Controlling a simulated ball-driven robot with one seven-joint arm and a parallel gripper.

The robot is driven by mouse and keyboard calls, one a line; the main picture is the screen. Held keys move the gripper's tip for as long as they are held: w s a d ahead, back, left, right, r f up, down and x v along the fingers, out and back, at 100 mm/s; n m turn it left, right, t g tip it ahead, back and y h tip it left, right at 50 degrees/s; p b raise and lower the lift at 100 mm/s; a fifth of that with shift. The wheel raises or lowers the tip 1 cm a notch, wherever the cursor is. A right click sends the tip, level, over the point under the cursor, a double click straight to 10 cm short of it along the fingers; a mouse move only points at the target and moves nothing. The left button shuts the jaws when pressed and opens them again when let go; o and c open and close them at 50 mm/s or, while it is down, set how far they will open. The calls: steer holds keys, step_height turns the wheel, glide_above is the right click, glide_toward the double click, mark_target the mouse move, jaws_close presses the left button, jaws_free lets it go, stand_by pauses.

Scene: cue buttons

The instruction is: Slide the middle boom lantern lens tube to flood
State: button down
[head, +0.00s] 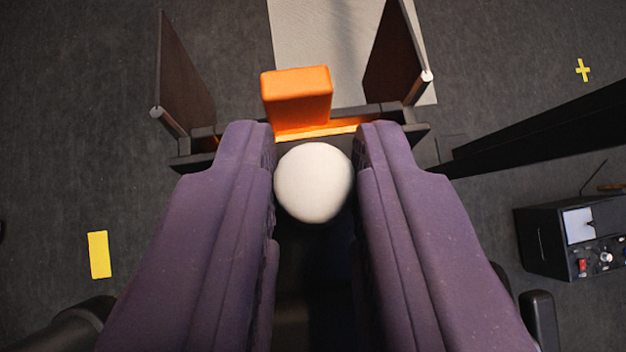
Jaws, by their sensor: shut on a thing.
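My gripper (315,185) has two purple padded fingers that reach up from the bottom of the head view. It is shut on a white round knob (313,183), one finger on each side. The lantern's dark body (425,130) lies just beyond the fingertips, with brown barn-door flaps (186,75) standing on its left and right. An orange block (297,95) stands up just beyond the knob, above a glowing orange strip on the lantern. The fingers hide most of the lantern, and I cannot make out the lens tube or any flood mark.
A dark boom bar (550,125) runs in from the right. A black control box (572,238) with knobs is at the right. Below are a dark floor with a yellow tape strip (99,255) and a yellow cross (582,70), and a pale panel (310,35) at the top.

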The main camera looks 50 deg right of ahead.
steer(key=shift+s+a+r, duration=0.1)
steer(key=shift+s+a, duration=0.15)
steer(key=shift+s, duration=0.6)
steer(key=c, duration=1)
jaws_free()
steer(key=shift+s, duration=0.1)
steer(key=shift+o, duration=0.2)
steer(key=shift+a+r, duration=0.1)
steer(key=shift+s+a+r, duration=0.1)
steer(key=shift+a+r, duration=0.05)
steer(key=shift+r, duration=0.1)
steer(key=v, duration=0.7)
steer(key=shift+s, duration=0.15)
